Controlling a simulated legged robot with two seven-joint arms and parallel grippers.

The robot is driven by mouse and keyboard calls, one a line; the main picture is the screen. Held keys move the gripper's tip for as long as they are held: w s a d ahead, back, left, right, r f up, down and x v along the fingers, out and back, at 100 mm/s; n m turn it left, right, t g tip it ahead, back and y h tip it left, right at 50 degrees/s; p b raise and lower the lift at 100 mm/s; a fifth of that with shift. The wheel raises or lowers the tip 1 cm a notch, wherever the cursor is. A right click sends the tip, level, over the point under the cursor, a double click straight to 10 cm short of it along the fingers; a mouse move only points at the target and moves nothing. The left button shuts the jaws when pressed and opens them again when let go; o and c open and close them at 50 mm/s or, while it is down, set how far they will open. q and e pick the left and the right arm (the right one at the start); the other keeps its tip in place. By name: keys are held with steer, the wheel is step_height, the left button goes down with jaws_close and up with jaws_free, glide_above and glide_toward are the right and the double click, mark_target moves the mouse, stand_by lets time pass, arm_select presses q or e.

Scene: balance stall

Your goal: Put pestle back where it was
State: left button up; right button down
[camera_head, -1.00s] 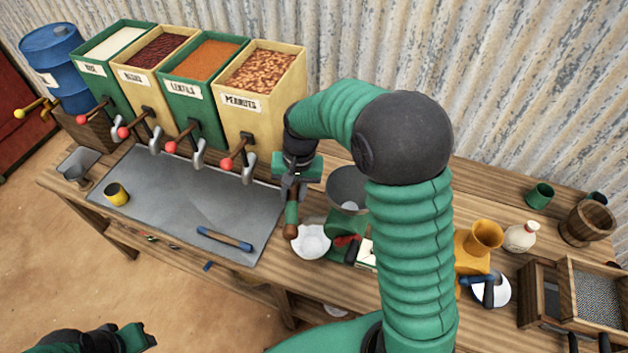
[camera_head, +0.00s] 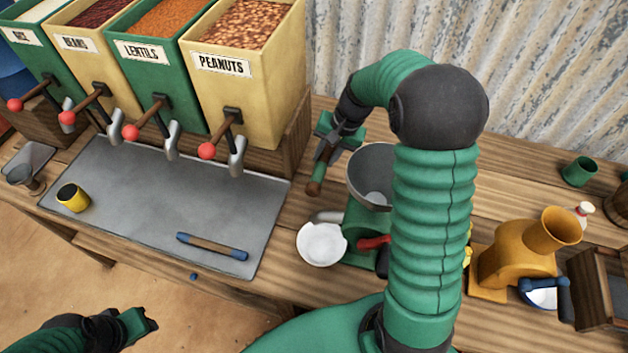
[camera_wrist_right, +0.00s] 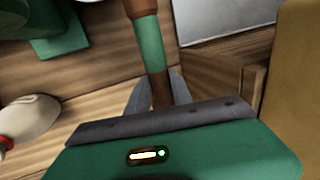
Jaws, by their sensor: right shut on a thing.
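The pestle (camera_head: 318,176), green in the middle with brown ends, is held in my right gripper (camera_head: 327,152), pointing down. It is left of the grey hopper and right of the peanuts bin; whether its lower end touches the table I cannot tell. The right wrist view shows the pestle (camera_wrist_right: 149,42) between the dark fingers of my right gripper (camera_wrist_right: 155,92). My left gripper (camera_head: 145,318) is at the lower left, away from the table; its jaws are unclear. A wooden vessel (camera_head: 617,205), partly cut off, stands at the right edge.
The peanuts bin (camera_head: 245,90) stands beside my right gripper. The green grinder (camera_head: 360,225) with its grey hopper (camera_head: 368,160) and a white bowl (camera_head: 322,246) are close by. A metal tray (camera_head: 150,200) holds a blue-ended rod (camera_head: 212,246). A yellow grinder (camera_head: 515,262) stands right.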

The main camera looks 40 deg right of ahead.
mark_target(326, 186)
steer(key=f, duration=0.7)
steer(key=f+b, duration=0.1)
steer(key=f, duration=0.3)
steer(key=shift+d, duration=0.35)
steer(key=shift+r, duration=0.15)
steer(key=shift+s, duration=0.1)
steer(key=c, duration=1.4)
jaws_free()
steer(key=shift+d, duration=0.1)
